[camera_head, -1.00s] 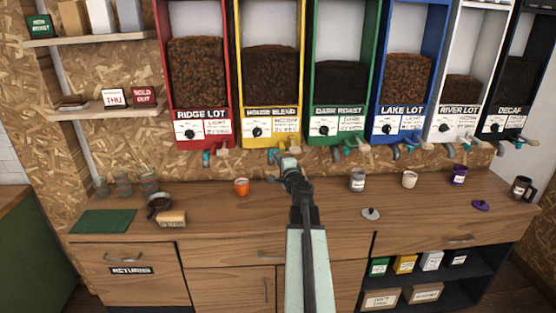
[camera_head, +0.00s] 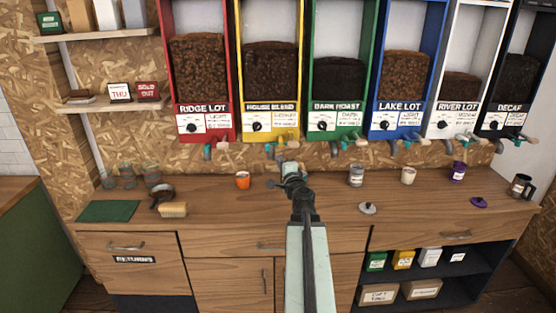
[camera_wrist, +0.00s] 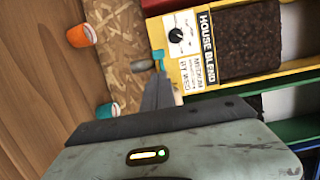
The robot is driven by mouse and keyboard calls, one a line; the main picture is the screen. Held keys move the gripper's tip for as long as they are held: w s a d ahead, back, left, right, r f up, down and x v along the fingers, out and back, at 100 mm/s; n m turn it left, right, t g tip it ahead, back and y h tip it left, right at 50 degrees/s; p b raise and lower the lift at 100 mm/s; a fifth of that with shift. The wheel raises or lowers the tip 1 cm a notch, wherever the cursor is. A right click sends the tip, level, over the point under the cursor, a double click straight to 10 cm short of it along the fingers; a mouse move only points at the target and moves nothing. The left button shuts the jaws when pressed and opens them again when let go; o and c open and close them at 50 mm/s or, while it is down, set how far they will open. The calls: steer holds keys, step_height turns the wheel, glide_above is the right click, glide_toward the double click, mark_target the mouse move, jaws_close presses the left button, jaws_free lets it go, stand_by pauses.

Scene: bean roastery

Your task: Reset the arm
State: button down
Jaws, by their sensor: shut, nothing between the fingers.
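My arm reaches forward over the wooden counter (camera_head: 330,232), and my gripper (camera_head: 285,160) is at its far end, in front of the board below the dispensers. The gripper is shut and empty. In the wrist view the dark fingers (camera_wrist: 158,92) point toward the spout (camera_wrist: 150,64) of the yellow House Blend dispenser (camera_wrist: 217,45), which also shows in the head view (camera_head: 271,110). I cannot tell whether the fingertips touch the spout.
An orange cup (camera_head: 242,181) stands left of my arm. A brush (camera_head: 173,210) and green mat (camera_head: 109,211) lie left. The counter's front middle is mostly clear.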

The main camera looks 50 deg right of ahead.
steer(key=shift+s+f, duration=0.1)
stand_by(0.3)
